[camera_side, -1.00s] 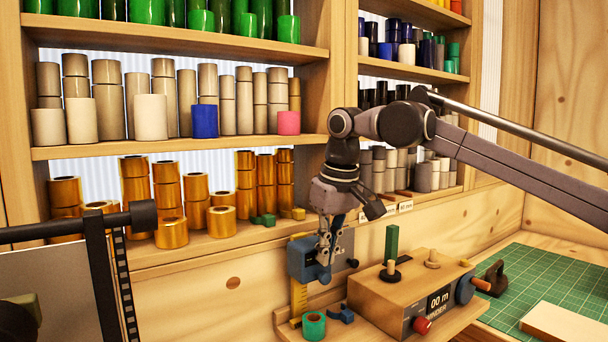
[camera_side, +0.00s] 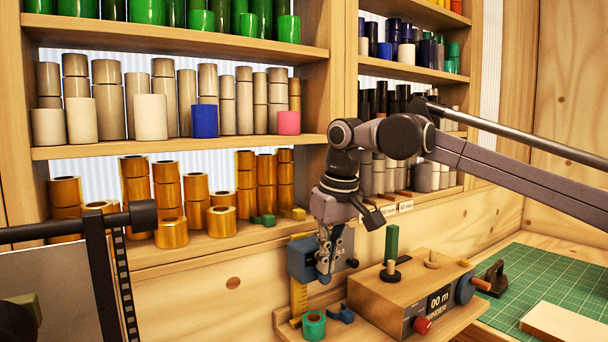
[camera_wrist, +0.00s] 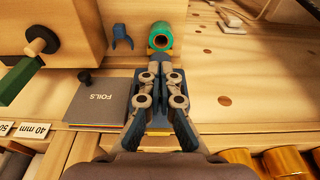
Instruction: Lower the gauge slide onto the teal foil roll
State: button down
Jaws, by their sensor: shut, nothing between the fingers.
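The teal foil roll (camera_side: 313,325) stands on the wooden ledge at the foot of the gauge. It also shows in the wrist view (camera_wrist: 160,38), just beyond my fingertips. The gauge slide (camera_side: 303,261) is a blue-grey block on the yellow upright scale (camera_side: 299,298), above the roll with a gap between them. My gripper (camera_side: 325,272) is shut and empty, its fingertips in front of the slide at the knob. In the wrist view my gripper (camera_wrist: 158,72) hides most of the slide. Whether the fingers touch the slide, I cannot tell.
The winder box (camera_side: 410,295) with its green post stands right of the gauge. A small blue clip (camera_side: 342,314) lies beside the roll. Shelves of gold rolls (camera_side: 171,232) stand behind at left. A green cutting mat (camera_side: 555,280) lies at right.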

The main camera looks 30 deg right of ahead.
jog(key=shift+f, duration=0.6)
jog(key=shift+s+r, duration=0.5)
jog(key=shift+s, duration=0.35)
jog(key=shift+s+r, duration=0.5)
jog(key=shift+s, duration=0.3)
jog(key=shift+s+r, duration=0.5)
jog(key=shift+s, duration=0.35)
jog(key=s+d+f+t, duration=0.1)
jog(key=s+d+f, duration=0.2)
jog(key=f, duration=0.4)
jog(key=s+d+f+t, duration=0.2)
jog(key=s+d+f, duration=0.1)
jog(key=s+f, duration=0.2)
jog(key=s+d+f+t, duration=0.2)
jog(key=s+f, duration=0.3)
jog(key=f, duration=0.4)
jog(key=shift+d, duration=0.9)
